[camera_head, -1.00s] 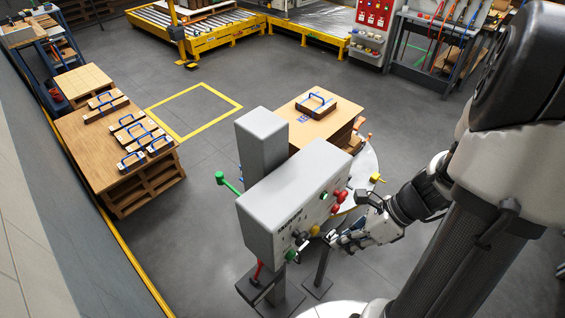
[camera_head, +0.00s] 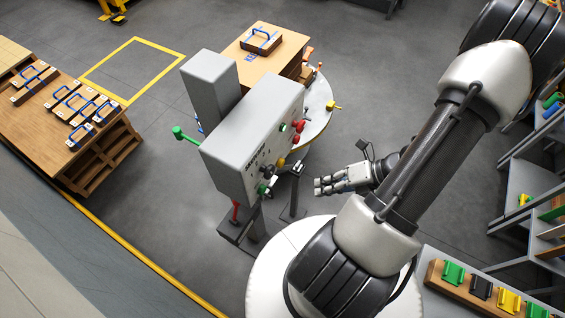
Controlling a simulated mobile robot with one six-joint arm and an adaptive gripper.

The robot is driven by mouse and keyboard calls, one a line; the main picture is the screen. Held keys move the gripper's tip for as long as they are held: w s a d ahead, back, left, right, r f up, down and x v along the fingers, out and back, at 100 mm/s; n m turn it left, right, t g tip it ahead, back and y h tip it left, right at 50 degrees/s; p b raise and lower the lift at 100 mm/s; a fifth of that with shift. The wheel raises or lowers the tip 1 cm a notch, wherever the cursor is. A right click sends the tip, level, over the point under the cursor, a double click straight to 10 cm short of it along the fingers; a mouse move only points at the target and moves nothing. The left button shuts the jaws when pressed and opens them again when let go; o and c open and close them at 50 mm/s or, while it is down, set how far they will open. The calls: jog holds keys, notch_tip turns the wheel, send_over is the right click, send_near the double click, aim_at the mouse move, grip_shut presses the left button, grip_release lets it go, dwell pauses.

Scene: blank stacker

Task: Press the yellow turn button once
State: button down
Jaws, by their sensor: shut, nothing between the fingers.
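The yellow button (camera_head: 281,162) is a small knob on the right-hand face of the grey control box (camera_head: 237,150), among red, green and black controls. My gripper (camera_head: 317,187) is to the right of the box, its fingers pointing left toward the panel. It is shut and empty, with a visible gap between its fingertips and the yellow button. The face is seen at a steep angle, so its lettering and the button's depth are hard to read.
A pallet table (camera_head: 50,140) is at left. A shelf of coloured blocks (camera_head: 470,285) is at lower right. A black post (camera_head: 295,190) stands near my gripper.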

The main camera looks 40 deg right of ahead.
aim_at(281, 163)
jog(key=w+a+b, duration=0.2)
jog(key=w+a, duration=0.1)
jog(key=w, duration=0.5)
jog(key=shift+a, duration=0.2)
jog(key=shift+w, duration=0.15)
dwell(1.2)
jog(key=shift+w+a, duration=0.15)
jog(key=shift+w, duration=0.15)
